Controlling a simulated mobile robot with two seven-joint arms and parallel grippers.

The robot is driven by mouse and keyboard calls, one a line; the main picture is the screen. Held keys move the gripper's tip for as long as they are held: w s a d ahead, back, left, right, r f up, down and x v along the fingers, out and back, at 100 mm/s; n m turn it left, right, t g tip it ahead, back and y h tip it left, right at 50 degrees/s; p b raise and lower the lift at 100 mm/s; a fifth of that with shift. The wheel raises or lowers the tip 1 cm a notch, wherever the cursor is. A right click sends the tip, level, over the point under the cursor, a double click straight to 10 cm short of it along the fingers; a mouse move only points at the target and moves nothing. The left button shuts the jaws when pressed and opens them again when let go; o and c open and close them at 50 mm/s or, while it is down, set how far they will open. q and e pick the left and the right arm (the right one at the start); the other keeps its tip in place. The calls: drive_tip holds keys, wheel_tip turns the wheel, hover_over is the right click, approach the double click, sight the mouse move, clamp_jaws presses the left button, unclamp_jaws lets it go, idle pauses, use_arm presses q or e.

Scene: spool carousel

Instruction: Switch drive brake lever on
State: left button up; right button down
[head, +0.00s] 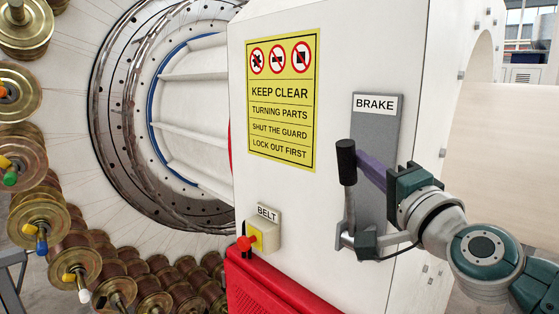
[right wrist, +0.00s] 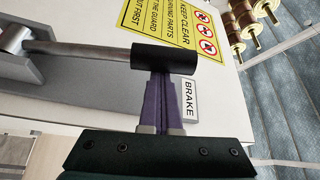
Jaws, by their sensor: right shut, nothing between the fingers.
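The brake lever is a grey metal rod with a black cylindrical grip (head: 346,161). It stands upright from its pivot bracket on the grey brake plate (head: 377,130), under the white BRAKE label (head: 376,104). My right gripper (head: 362,162) has purple fingers, shut and empty, with their tips at the right side of the black grip. In the right wrist view the black grip (right wrist: 163,60) lies across the tips of the shut fingers (right wrist: 161,80); I cannot tell whether they touch it. The rod (right wrist: 85,48) runs left to its bracket. My left gripper is not in view.
A yellow warning sign (head: 281,100) is on the white housing left of the lever. Below it are a BELT box with a red button (head: 249,242) and a red guard (head: 262,286). A wheel with several spools (head: 40,225) fills the left.

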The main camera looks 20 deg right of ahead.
use_arm(q)
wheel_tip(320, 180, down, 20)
drive_tip(key=b, duration=1.9)
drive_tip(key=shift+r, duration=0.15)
use_arm(e)
drive_tip(key=s+a+f+n+t+y, duration=0.3)
drive_tip(key=a+f+n+y, duration=0.6)
drive_tip(key=n, duration=0.8)
wheel_tip(320, 180, down, 3)
drive_tip(key=s+a, duration=0.1)
drive_tip(key=a, duration=0.1)
drive_tip(key=shift+s+a, duration=0.35)
drive_tip(key=shift+s, duration=0.05)
